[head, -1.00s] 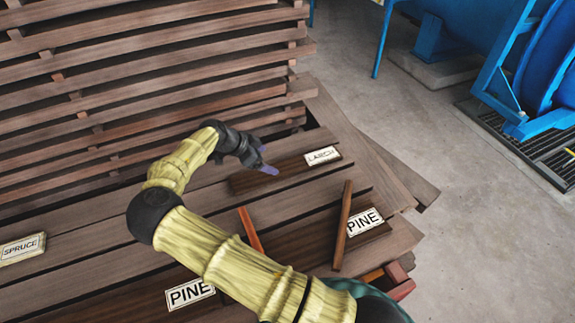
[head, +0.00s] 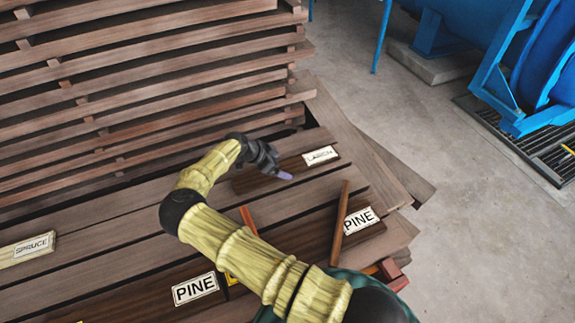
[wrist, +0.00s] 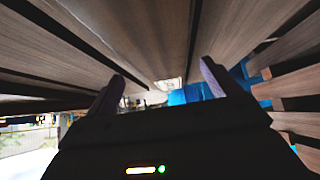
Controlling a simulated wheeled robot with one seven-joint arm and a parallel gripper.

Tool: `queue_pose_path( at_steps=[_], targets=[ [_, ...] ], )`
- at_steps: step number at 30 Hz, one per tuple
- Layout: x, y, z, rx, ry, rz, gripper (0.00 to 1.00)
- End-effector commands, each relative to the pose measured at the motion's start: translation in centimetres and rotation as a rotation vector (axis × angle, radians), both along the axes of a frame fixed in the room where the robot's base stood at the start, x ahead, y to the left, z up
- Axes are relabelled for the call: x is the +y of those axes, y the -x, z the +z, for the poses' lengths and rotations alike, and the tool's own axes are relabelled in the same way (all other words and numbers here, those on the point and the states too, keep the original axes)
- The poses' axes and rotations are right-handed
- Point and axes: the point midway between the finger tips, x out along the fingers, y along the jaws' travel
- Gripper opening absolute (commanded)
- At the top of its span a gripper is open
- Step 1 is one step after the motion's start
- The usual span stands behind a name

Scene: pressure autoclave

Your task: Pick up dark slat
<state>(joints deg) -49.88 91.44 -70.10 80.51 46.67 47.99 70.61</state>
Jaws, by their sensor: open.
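A narrow dark brown slat (head: 341,222) lies across the boards at the right of the head view, just left of a PINE label. A shorter orange-red slat (head: 248,219) lies to its left, partly behind my arm. My gripper (head: 284,175) is over the dark board with the LARCH label, up and left of the brown slat and apart from it. In the wrist view my gripper (wrist: 161,84) shows two spread purple fingertips with nothing between them. I cannot pick out the brown slat in the wrist view.
Labels read LARCH (head: 321,156), PINE (head: 361,220), PINE (head: 195,289) and SPRUCE (head: 34,246). A tall stack of spaced boards (head: 140,90) rises behind the gripper at left. Blue machinery (head: 500,60) stands beyond open concrete floor (head: 450,190) at right.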

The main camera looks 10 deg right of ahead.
Motion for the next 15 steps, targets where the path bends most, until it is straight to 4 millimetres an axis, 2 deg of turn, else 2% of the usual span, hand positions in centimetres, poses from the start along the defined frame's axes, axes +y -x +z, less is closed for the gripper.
queue_pose_path(
  at_steps=[5, 15],
  targets=[
    [-1.3, -0.2, -1.2, 0.002, 0.001, 0.001, 0.89],
    [-1.4, -0.2, -1.7, 0.001, 0.0, 0.0, 0.89]
  ],
)
